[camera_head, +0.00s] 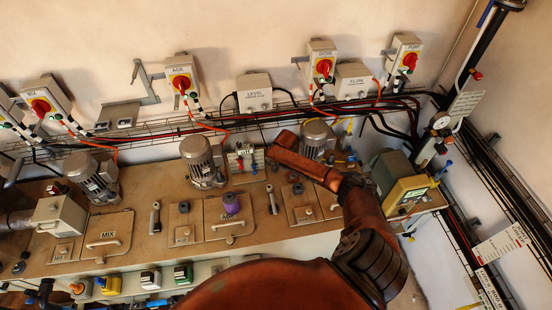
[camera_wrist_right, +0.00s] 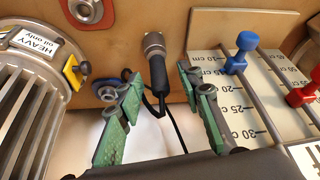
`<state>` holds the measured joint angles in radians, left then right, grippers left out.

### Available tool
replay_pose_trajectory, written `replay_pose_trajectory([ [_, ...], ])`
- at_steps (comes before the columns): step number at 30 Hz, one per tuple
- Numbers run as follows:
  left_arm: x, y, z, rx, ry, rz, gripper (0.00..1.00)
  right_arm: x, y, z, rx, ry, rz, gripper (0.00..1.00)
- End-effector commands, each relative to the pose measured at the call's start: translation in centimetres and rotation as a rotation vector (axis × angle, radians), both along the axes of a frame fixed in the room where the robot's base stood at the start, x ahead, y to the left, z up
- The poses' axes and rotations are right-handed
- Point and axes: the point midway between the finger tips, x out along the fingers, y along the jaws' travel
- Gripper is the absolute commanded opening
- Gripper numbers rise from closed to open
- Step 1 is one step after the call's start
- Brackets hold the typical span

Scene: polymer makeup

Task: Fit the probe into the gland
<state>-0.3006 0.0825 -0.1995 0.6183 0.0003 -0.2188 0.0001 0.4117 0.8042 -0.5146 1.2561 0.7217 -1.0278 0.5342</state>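In the right wrist view a probe-like piece (camera_wrist_right: 156,72) with a knurled metal end and black body stands between my right gripper's fingers. A black cable runs from it. My right gripper (camera_wrist_right: 160,80) has its green fingers spread, with a visible gap on each side of the piece. I cannot tell which is the gland. In the head view my right arm hides the gripper. My left gripper is out of view.
A ribbed motor (camera_wrist_right: 28,95) labelled HEAVY stands close left of the gripper. A centimetre scale plate (camera_wrist_right: 244,110) with blue and red slider knobs is close right. In the head view a green-grey instrument (camera_head: 400,183) and several lidded hatches (camera_head: 104,236) occupy the bench.

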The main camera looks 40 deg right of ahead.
Motion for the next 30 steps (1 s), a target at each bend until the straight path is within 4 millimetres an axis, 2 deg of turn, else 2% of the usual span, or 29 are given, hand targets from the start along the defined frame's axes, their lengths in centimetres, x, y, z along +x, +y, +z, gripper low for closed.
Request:
replay_pose_trajectory([
  [5,0.1,-0.2,0.0,-0.001,-0.001,0.0,0.65,-0.8,0.1,2.0,-0.001,-0.001,0.002,0.34],
  [12,0.1,-0.2,0.0,-0.002,-0.001,0.0,0.65,-2.6,0.6,6.6,-0.001,-0.002,0.002,0.34],
  [18,0.2,-0.2,0.0,-0.002,-0.002,0.0,0.65,-3.8,0.9,9.6,-0.001,-0.002,0.001,0.34],
  [23,0.2,-0.3,0.0,-0.002,-0.002,0.0,0.65,-4.2,1.0,10.7,-0.001,-0.001,0.001,0.34],
  [30,0.2,-0.3,0.0,-0.002,-0.002,0.0,0.65,-4.3,1.1,10.9,-0.001,-0.001,0.001,0.34],
])
